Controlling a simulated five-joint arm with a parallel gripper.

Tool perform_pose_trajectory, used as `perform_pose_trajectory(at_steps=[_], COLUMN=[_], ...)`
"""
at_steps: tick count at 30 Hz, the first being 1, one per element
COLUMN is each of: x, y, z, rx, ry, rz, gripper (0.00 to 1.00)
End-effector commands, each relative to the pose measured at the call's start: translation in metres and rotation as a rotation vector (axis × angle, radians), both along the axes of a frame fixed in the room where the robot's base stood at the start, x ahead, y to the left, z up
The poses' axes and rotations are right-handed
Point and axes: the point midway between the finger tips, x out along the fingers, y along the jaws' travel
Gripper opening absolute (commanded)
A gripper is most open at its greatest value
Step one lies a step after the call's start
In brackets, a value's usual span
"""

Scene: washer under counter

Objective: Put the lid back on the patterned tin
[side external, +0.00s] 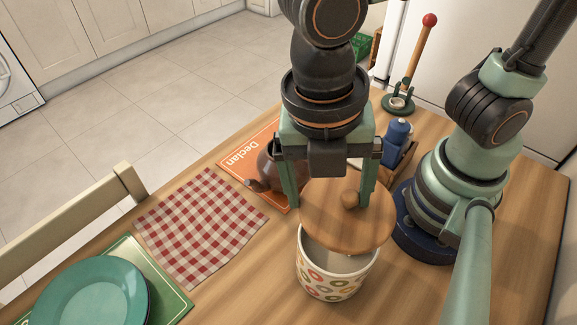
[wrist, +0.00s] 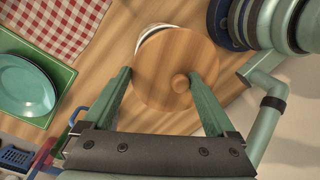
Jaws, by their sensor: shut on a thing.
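The patterned tin (side external: 328,284) stands upright on the wooden table, white with coloured rings. Its open mouth shows in front of the lid. The round wooden lid (side external: 345,225), with a small knob, is over the tin's back part, off-centre; I cannot tell whether it touches the rim.
A brown pot (side external: 267,170) stands on an orange "Declan" placemat (side external: 237,157) behind the tin. A blue item (side external: 397,133) stands behind right, near a red-knobbed stick (side external: 418,50). A checked cloth (side external: 203,225) and teal plate (side external: 92,292) lie left. Bare table separates cloth and tin.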

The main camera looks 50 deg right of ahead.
Motion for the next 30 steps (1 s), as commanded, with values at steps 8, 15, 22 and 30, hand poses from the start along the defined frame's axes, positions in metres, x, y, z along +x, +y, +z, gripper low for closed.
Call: perform_pose_trajectory(at_steps=[8, 15, 22, 30], x=[-0.001, 0.0, 0.0, 0.0], y=[-0.001, -0.001, 0.0, 0.0], z=[-0.021, -0.042, -0.056, -0.061], rx=[-0.004, -0.004, -0.003, -0.001], ry=[0.002, 0.002, 0.002, 0.001], rz=[0.0, 0.0, 0.0, 0.0], gripper=[0.27, 0.27, 0.27, 0.27])
